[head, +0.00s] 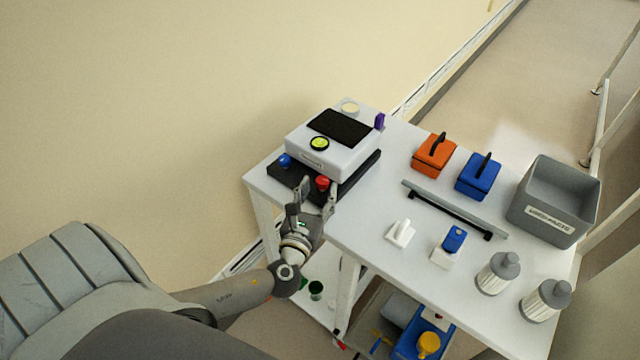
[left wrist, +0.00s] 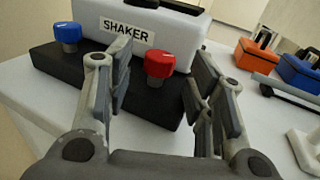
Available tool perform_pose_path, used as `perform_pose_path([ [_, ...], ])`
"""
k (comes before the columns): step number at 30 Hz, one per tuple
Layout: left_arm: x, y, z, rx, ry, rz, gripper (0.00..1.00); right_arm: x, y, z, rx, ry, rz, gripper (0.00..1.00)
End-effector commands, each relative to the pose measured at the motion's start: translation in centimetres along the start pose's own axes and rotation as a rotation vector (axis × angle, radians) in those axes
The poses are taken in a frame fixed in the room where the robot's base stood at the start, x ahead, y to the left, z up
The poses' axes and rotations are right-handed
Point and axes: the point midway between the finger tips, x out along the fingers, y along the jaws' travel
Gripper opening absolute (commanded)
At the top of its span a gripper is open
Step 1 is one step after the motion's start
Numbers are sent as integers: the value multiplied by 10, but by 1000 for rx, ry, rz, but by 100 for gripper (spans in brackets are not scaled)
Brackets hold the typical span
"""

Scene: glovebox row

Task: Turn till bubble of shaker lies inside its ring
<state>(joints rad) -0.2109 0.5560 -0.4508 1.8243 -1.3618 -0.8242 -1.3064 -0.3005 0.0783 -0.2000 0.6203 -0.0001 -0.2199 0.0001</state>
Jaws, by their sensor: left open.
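The white shaker (head: 333,145) stands on a black base at the table's far left corner; its label reads SHAKER in the left wrist view (left wrist: 128,31). A round yellow-green bubble level (head: 319,143) sits on its top; the bubble's place in the ring is too small to tell. A blue knob (head: 284,160) and a red knob (head: 322,183) stand on the base's front. My left gripper (head: 317,190) is open at the red knob. In the left wrist view the red knob (left wrist: 160,64) shows between and beyond the two fingers, with no visible grip. My right gripper is not in view.
An orange box (head: 433,158), a blue box (head: 478,180) and a grey bin (head: 550,205) stand on the table to the right. A grey bar (head: 455,208), small white holders and two filter canisters (head: 497,275) are nearer. A lower shelf holds a blue tray.

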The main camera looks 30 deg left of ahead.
Motion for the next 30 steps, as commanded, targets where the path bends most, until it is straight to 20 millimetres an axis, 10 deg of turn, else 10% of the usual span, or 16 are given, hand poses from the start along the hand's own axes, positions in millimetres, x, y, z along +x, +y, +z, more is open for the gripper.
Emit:
perform_pose_path([
  [15,18,0,-1,1,1,0,49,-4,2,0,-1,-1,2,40],
  [26,18,0,0,1,0,0,4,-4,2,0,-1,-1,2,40],
  [30,18,0,0,0,0,6,4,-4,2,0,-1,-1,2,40],
])
